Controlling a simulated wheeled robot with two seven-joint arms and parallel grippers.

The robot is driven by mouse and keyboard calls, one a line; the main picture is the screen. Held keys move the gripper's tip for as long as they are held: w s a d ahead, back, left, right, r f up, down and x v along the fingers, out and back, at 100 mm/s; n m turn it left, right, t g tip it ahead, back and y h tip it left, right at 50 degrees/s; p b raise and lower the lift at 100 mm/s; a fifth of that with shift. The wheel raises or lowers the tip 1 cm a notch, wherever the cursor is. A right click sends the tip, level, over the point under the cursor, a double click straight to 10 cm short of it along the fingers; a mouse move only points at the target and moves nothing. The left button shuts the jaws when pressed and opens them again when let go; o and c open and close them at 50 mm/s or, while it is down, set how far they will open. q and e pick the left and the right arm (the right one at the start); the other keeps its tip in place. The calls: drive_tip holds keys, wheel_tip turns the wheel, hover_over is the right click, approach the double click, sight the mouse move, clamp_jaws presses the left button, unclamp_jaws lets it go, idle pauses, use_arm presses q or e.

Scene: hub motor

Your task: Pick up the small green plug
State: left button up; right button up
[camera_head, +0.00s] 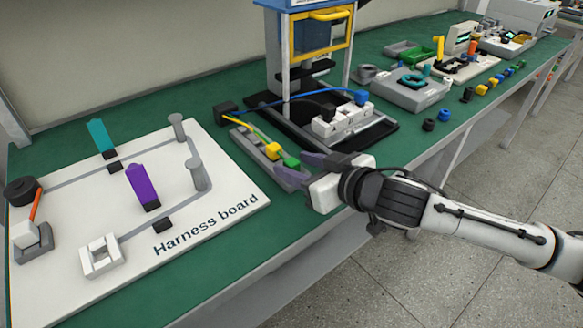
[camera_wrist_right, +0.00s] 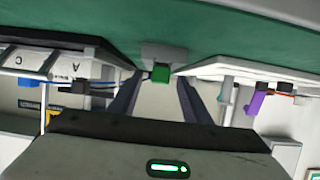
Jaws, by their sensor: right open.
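The small green plug (camera_head: 292,163) sits at the front end of a narrow grey holder (camera_head: 250,147), at the right edge of the harness board. My right gripper (camera_head: 298,168) reaches in from the right, its dark fingers at the plug. In the right wrist view the green plug (camera_wrist_right: 160,73) shows between the tips of the two fingers, which are spread apart with a gap visible on each side. My right gripper (camera_wrist_right: 159,80) is open and holds nothing. My left gripper is not in view.
A yellow plug (camera_head: 272,150) stands in the holder just behind the green one. The white harness board (camera_head: 75,255) with posts and a purple piece (camera_head: 143,185) lies to the left. A fixture with a yellow frame (camera_head: 320,45) stands behind. Several small parts line the bench at right.

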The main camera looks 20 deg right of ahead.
drive_tip(key=shift+w+a+f, duration=0.1)
drive_tip(key=shift+w, duration=0.1)
clamp_jaws()
